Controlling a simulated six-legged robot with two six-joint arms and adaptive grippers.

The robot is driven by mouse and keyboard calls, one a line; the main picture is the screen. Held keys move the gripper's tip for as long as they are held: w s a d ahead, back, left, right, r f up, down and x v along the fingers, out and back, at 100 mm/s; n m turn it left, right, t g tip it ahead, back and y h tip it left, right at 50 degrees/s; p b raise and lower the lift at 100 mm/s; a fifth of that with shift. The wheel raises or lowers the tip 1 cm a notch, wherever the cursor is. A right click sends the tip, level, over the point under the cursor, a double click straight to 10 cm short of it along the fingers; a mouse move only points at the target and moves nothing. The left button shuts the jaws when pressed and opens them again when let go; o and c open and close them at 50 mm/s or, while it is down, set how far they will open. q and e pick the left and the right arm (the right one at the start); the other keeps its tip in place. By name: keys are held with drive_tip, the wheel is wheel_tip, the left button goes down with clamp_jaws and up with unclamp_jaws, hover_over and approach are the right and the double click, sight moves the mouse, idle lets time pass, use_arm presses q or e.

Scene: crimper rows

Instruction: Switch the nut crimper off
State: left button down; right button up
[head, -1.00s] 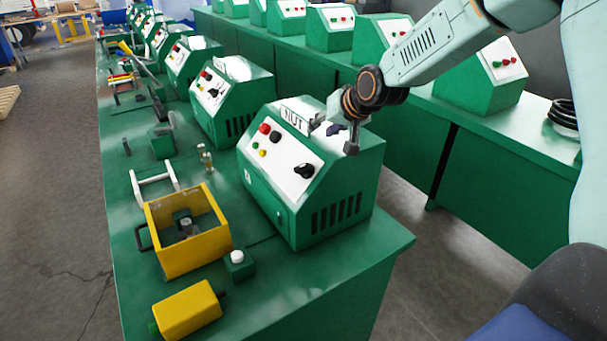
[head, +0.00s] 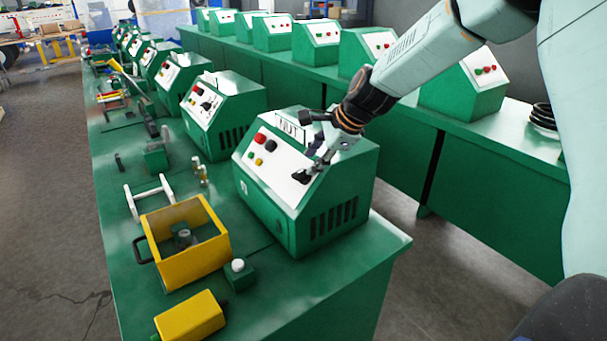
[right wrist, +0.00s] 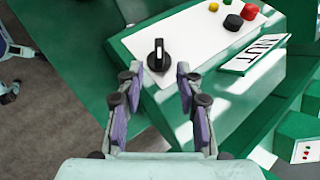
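The nut crimper (head: 323,205) is a green box with a sloped white panel at the near end of the bench. Its NUT sign (head: 291,130) stands at the panel's top edge, and the sign also shows in the right wrist view (right wrist: 252,55). The panel has a black rotary knob (right wrist: 158,57), a red button (right wrist: 233,22), a black button (right wrist: 249,12) and smaller yellow and green ones. My right gripper (right wrist: 165,78) is open and empty, its purple-padded fingers just short of the knob and either side of its line. In the head view my right gripper (head: 314,160) partly covers the knob. My left gripper is not in view.
A yellow open box (head: 190,262), a yellow block (head: 190,318) and a white push button (head: 238,266) sit left of the crimper. More green machines (head: 222,112) line the bench behind. A second green bench (head: 490,190) runs along the right, across a floor gap.

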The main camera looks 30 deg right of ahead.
sight(302, 171)
drive_tip(key=x, duration=0.2)
drive_tip(key=b+x, duration=0.1)
drive_tip(key=x, duration=0.1)
drive_tip(key=shift+w+a+f, duration=0.15)
drive_tip(key=shift+a+f, duration=0.05)
drive_tip(key=shift+a, duration=0.3)
drive_tip(key=shift+w+a+f+b, duration=0.1)
drive_tip(key=shift+w+f+b, duration=0.15)
drive_tip(key=shift+b, duration=0.1)
drive_tip(key=shift+w+f, duration=0.1)
drive_tip(key=shift+f, duration=0.15)
drive_tip(key=shift+d+f, duration=0.1)
drive_tip(key=shift+d, duration=0.2)
drive_tip(key=shift+a, duration=0.35)
drive_tip(key=c, duration=0.3)
drive_tip(key=shift+d, duration=0.15)
clamp_jaws()
